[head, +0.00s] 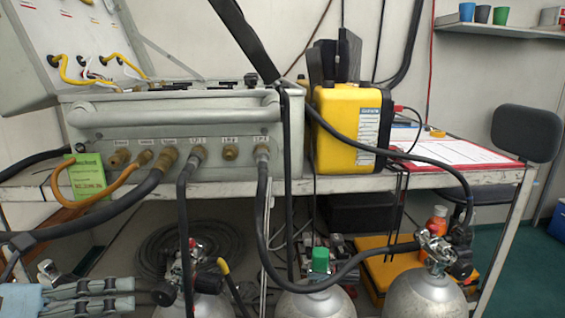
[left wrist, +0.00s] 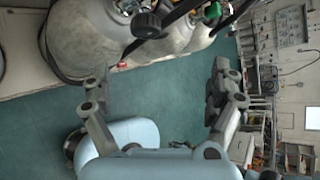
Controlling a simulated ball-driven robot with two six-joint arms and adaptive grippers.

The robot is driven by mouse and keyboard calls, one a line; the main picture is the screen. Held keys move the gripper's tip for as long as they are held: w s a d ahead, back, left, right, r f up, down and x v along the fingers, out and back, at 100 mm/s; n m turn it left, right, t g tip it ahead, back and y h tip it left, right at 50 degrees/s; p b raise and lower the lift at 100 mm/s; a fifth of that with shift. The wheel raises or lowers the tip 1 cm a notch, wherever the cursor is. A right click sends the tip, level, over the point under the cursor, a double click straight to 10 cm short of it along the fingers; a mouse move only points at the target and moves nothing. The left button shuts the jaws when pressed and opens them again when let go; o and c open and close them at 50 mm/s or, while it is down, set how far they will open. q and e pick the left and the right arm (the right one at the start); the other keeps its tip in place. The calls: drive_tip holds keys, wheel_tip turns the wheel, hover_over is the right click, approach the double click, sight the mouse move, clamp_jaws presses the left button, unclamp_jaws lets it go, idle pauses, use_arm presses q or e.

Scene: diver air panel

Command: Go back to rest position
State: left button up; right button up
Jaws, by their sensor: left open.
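My left gripper (head: 128,294) is low in the bottom left corner of the head view, in front of the table and left of the gas cylinders. In the left wrist view its two grey fingers stand wide apart, with nothing between the left gripper's tips (left wrist: 158,82) but the green floor beyond. It is open and empty. My right gripper is in neither view.
The grey air panel (head: 95,135) with hoses stands on the table (head: 400,180), beside a yellow box (head: 335,130). Grey cylinders (head: 425,298) stand below, close to my left gripper. Hoses hang in front. The green floor (left wrist: 150,85) shows free room.

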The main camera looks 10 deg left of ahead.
use_arm(q)
drive_tip(key=a+f+n+t+y, duration=0.1)
drive_tip(key=a+f+n+y, duration=0.15)
drive_tip(key=f+n, duration=0.4)
drive_tip(key=a+f+n+t+y, duration=0.2)
drive_tip(key=a+f+n, duration=0.2)
drive_tip(key=f+n, duration=0.3)
drive_tip(key=s+a+f+n+g+y, duration=0.15)
drive_tip(key=s+f+n+y, duration=0.45)
drive_tip(key=f, duration=1)
drive_tip(key=s+d+f+n+g, duration=0.2)
drive_tip(key=s+f+n+g, duration=0.1)
drive_tip(key=s, duration=0.7)
drive_tip(key=s+d+f+n+g, duration=0.3)
drive_tip(key=s+f+n, duration=0.3)
drive_tip(key=s, duration=0.5)
drive_tip(key=s+d+f+n+g+h, duration=0.1)
drive_tip(key=s+f+n+g, duration=0.3)
drive_tip(key=s, duration=0.7)
wheel_tip(320, 180, down, 2)
drive_tip(key=shift+d+f+n+p, duration=0.1)
drive_tip(key=shift+d+n+p, duration=0.2)
drive_tip(key=shift+d+n, duration=0.25)
drive_tip(key=shift+w, duration=0.1)
drive_tip(key=shift+c, duration=0.2)
